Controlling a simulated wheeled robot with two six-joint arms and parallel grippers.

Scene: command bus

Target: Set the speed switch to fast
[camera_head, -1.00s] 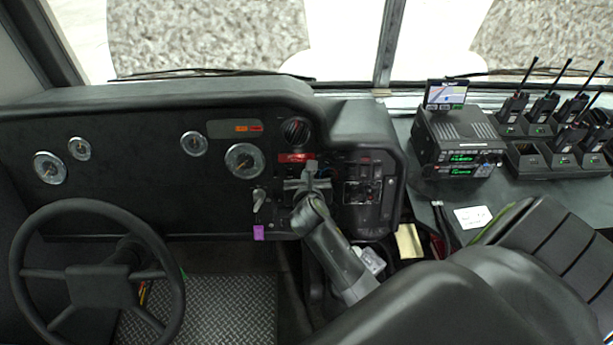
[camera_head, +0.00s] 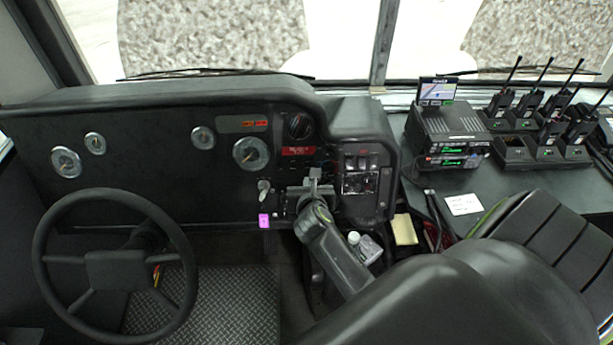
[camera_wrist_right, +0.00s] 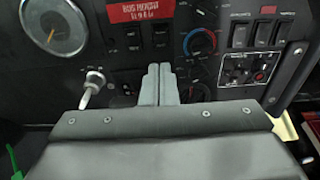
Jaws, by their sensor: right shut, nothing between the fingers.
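My right gripper (camera_head: 315,174) is shut and empty in front of the centre of the dashboard. In the right wrist view its two fingers (camera_wrist_right: 158,85) are together and point at the panel below a red label, apparently touching nothing. I cannot tell for sure which control is the speed switch. Larger rocker switches (camera_wrist_right: 240,36) stand in a row at the right of the panel. Their lettering is too small to read. My left gripper is not in view.
A round knob with a coloured ring (camera_wrist_right: 200,43) is right of the fingers. A white-tipped lever (camera_wrist_right: 91,88) sticks out left of them. The steering wheel (camera_head: 116,270) is at left. A radio unit (camera_head: 447,137) and several handsets stand at right.

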